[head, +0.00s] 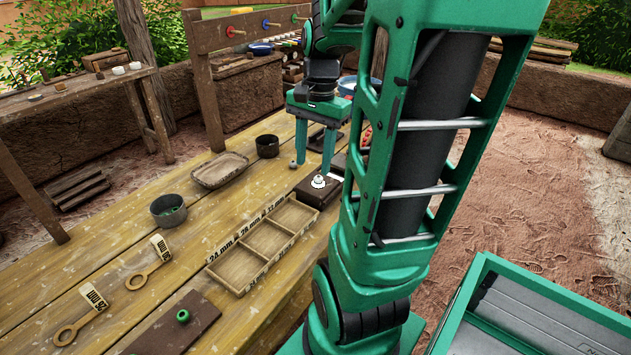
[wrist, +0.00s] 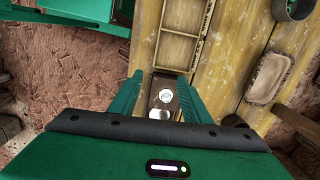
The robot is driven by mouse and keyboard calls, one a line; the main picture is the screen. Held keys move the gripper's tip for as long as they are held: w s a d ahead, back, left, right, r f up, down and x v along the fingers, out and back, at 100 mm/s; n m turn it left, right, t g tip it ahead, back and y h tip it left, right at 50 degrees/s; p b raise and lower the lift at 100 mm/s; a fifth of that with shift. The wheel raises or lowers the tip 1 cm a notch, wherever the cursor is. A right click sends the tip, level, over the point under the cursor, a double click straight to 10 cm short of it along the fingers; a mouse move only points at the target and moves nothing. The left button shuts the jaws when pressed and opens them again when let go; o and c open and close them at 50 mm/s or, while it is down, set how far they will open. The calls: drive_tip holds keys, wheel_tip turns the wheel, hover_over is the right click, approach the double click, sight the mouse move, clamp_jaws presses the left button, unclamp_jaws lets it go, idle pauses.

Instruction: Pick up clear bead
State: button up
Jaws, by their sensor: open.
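A small clear or whitish round piece, which looks like the clear bead (head: 318,182), sits on a dark brown block (head: 308,194) on the wooden table. In the wrist view two pale round shapes show on the dark block; the upper one (wrist: 165,95) looks like the bead, and I cannot tell what the lower one is. My gripper (head: 313,168) points down, open and empty, over the block's far side. In the wrist view the fingers (wrist: 159,76) stand apart on either side of the block, with the pale shapes between them.
A wooden tray with three compartments (head: 247,267) stands left of the block. A green bead (head: 183,315) lies on a dark board (head: 165,331) at the front.

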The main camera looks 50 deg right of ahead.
sight(319, 176)
drive_tip(key=w+d+m, duration=0.4)
drive_tip(key=d+m, duration=0.3)
drive_tip(key=d, duration=0.3)
drive_tip(key=shift+t+y, duration=0.4)
drive_tip(key=f, duration=0.3)
drive_tip(key=a+f, duration=0.1)
drive_tip(key=f, duration=0.3)
drive_tip(key=a+f, duration=0.1)
drive_tip(key=f, duration=0.3)
drive_tip(key=shift+w+f, duration=0.2)
drive_tip(key=shift+w, duration=0.1)
drive_tip(key=shift+d, duration=0.1)
clamp_jaws()
